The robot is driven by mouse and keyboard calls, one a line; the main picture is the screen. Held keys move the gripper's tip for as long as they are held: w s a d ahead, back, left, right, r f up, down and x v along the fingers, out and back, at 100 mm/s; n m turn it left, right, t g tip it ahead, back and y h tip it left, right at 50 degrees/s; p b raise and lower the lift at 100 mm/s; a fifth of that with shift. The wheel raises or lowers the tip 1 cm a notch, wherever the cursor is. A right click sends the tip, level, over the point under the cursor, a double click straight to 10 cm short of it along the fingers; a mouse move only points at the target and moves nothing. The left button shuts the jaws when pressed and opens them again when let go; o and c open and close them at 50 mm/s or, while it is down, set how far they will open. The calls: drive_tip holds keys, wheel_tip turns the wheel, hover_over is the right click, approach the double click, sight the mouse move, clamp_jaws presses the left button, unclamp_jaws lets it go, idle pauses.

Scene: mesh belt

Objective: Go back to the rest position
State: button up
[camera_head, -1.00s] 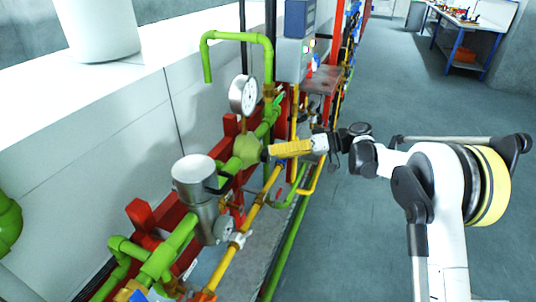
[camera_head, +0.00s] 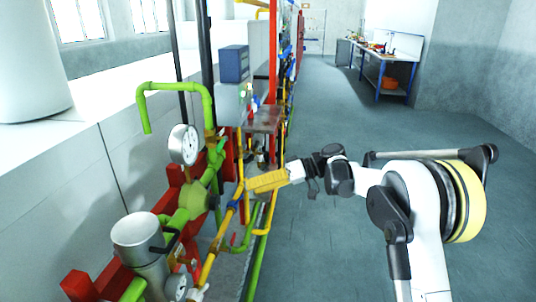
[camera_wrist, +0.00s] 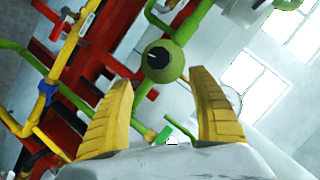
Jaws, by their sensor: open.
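My gripper (camera_head: 251,184) has yellow fingers and is held out over the pipework at the left in the head view. In the wrist view my gripper (camera_wrist: 163,105) has its two yellow fingers spread apart with nothing between them. A green round valve body (camera_wrist: 163,61) with a dark centre shows beyond and between the fingertips. In the head view the same green body (camera_head: 192,200) is left of the fingers, with a gap between. My white arm reaches in from the right.
A white pressure gauge (camera_head: 184,144), a grey metal cylinder (camera_head: 140,240) and yellow pipes (camera_head: 212,255) are close on the left. A grey box (camera_head: 232,103) stands behind them. The floor (camera_head: 320,230) is clear at the right. A workbench (camera_head: 385,60) stands far back.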

drive_tip(key=s+d+r+m+t+h, duration=0.3)
drive_tip(key=s+d, duration=0.3)
drive_tip(key=s, duration=0.1)
drive_tip(key=s+d+r+m+t+h, duration=0.2)
drive_tip(key=s+d+r+m+h, duration=0.15)
drive_tip(key=s+d, duration=0.3)
drive_tip(key=s+d+f+m+t+h, duration=0.2)
drive_tip(key=s+d+f+h, duration=0.1)
drive_tip(key=s+d, duration=0.5)
drive_tip(key=s+d+f+m+t+h, duration=0.2)
drive_tip(key=s+d+f+h, duration=0.1)
drive_tip(key=s+d, duration=0.5)
drive_tip(key=s+h, duration=0.1)
drive_tip(key=s, duration=0.2)
drive_tip(key=shift+d, duration=0.15)
idle(0.4)
